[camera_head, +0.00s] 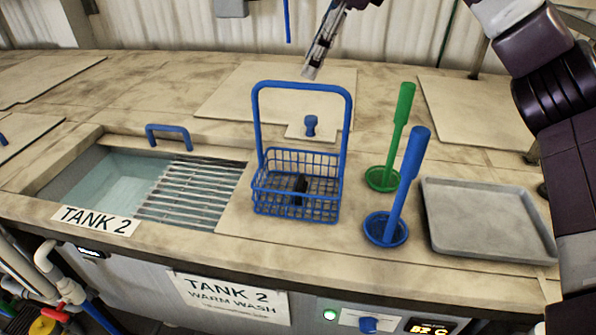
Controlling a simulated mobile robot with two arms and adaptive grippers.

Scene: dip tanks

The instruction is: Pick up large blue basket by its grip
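The large blue basket (297,205) stands upright on the worktop, right of the tank opening. It is a wire basket with a tall frame, and its grip (300,87) is the bar across the top. A small black object (299,190) lies inside it. My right gripper (312,70) hangs in from the top, apart from the grip and appearing just above and behind it. It shows edge-on, so whether its fingers are open or shut is unclear. No object shows in it. My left gripper is out of view.
Tank 2 (105,180) lies open on the left, partly covered by a slatted metal rack (195,190). A green-handled tool (400,125) and a blue-handled tool (410,170) stand right of the basket. A grey tray (485,220) lies farther right. A blue-knobbed lid (311,126) lies behind the basket.

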